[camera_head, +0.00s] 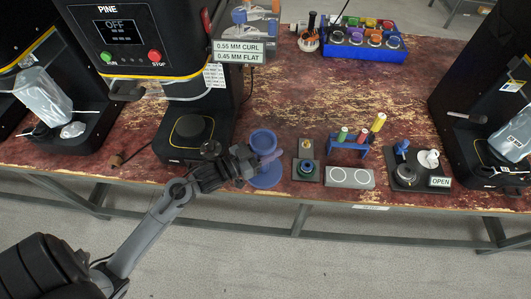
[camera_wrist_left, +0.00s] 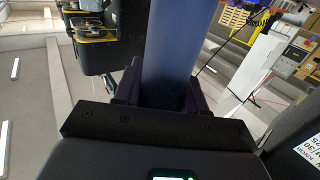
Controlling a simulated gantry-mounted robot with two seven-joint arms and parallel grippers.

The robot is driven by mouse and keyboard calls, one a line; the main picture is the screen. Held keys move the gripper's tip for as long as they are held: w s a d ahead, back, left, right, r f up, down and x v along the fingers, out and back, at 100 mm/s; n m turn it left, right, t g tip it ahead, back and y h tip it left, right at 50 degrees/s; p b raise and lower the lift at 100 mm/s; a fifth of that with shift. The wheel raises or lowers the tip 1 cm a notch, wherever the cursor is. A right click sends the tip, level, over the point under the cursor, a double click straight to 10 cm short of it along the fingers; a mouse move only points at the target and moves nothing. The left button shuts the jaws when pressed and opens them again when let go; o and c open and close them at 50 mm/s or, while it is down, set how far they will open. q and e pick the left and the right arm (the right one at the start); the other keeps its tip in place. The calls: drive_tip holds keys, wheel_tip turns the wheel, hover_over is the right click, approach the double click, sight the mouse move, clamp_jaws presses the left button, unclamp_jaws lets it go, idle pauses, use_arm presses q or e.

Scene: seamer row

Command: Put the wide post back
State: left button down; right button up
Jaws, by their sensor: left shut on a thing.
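A blue post (camera_head: 263,143), which looks like the wide post, stands upright with a round head above a flat round foot. My left gripper (camera_head: 250,164) reaches it from the left and is shut on its shaft. In the left wrist view the blue shaft (camera_wrist_left: 178,50) fills the space between the fingers. I cannot tell whether the foot touches the table or hangs at its front edge. My right gripper does not show.
The black PINE machine (camera_head: 124,42) stands behind my left arm. Right of the post are a small grey fixture (camera_head: 306,171), a grey block with two rings (camera_head: 349,178), a blue peg rack (camera_head: 347,151) and a black tray with an OPEN label (camera_head: 440,182).

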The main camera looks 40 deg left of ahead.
use_arm(q)
drive_tip(key=a, duration=0.1)
drive_tip(key=w+a+f, duration=0.1)
drive_tip(key=a+f, duration=0.1)
drive_tip(key=shift+w+a+b, duration=0.15)
drive_tip(key=shift+w+b, duration=0.2)
drive_tip(key=shift+w, duration=0.05)
drive_tip(key=shift+f, duration=0.5)
wheel_tip(320, 180, down, 3)
drive_tip(key=shift+b, duration=0.8)
drive_tip(key=shift+f, duration=0.2)
drive_tip(key=c, duration=0.6)
unclamp_jaws()
drive_tip(key=shift+c, duration=0.2)
